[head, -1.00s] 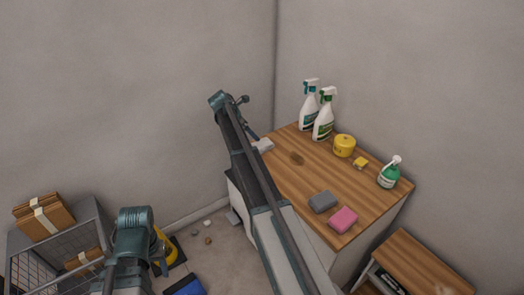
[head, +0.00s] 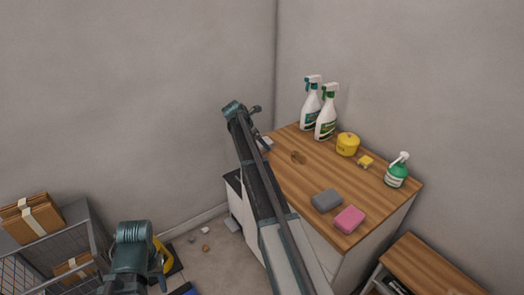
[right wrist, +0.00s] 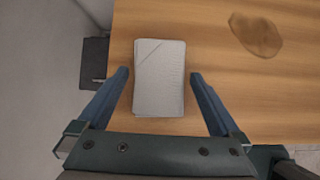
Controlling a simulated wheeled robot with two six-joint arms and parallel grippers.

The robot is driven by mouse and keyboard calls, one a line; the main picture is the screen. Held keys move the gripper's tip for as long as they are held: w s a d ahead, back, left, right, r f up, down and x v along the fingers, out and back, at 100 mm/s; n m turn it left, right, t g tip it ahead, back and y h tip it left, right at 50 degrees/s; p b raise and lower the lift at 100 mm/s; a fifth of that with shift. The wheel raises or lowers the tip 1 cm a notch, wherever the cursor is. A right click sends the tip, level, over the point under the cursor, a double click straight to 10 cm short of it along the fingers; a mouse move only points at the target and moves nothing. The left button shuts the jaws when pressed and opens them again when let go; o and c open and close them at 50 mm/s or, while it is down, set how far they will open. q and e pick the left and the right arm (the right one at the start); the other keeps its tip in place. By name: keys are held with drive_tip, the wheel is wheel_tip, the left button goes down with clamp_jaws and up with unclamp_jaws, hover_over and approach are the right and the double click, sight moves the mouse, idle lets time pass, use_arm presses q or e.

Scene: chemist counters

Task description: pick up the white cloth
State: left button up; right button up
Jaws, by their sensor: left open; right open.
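The white cloth (right wrist: 159,100) is a folded, flat, pale grey-white rectangle on the wooden counter top, near its edge. In the head view only a small part of the cloth (head: 266,143) shows beside my arm. My right gripper (right wrist: 159,74) is open, with one blue finger on each side of the cloth and gaps between. I cannot tell how high the fingers are above the wood. In the head view the right gripper is hidden behind its arm. My left gripper (head: 133,262) is low at the left, away from the counter, its fingers not clearly visible.
A brown stain (head: 298,157) lies near the cloth. Two spray bottles (head: 326,112), a yellow tub (head: 347,144), a green bottle (head: 397,170), a grey sponge (head: 326,200) and a pink sponge (head: 349,219) stand farther right. A wire cart (head: 75,228) is at the left.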

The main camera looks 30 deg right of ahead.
drive_tip(key=shift+f, duration=0.1)
drive_tip(key=shift+c, duration=0.2)
drive_tip(key=c, duration=1)
drive_tip(key=shift+r+p, duration=0.55)
drive_tip(key=shift+p, duration=0.15)
drive_tip(key=shift+c, duration=0.2)
wheel_tip(320, 180, up, 3)
drive_tip(key=p, duration=0.3)
drive_tip(key=shift+r, duration=0.2)
drive_tip(key=shift+s+a+f, duration=0.2)
drive_tip(key=shift+s+a, duration=0.2)
drive_tip(key=shift+s, duration=0.1)
drive_tip(key=shift+s+a+f, duration=0.15)
drive_tip(key=shift+s+a, duration=0.2)
drive_tip(key=shift+s, duration=0.1)
drive_tip(key=s+a, duration=0.6)
drive_tip(key=s+a+r+p, duration=0.1)
drive_tip(key=s+a, duration=0.2)
drive_tip(key=a, duration=0.1)
drive_tip(key=shift+s+r, duration=0.1)
drive_tip(key=o, duration=0.7)
drive_tip(key=shift+c, duration=0.2)
drive_tip(key=c, duration=0.5)
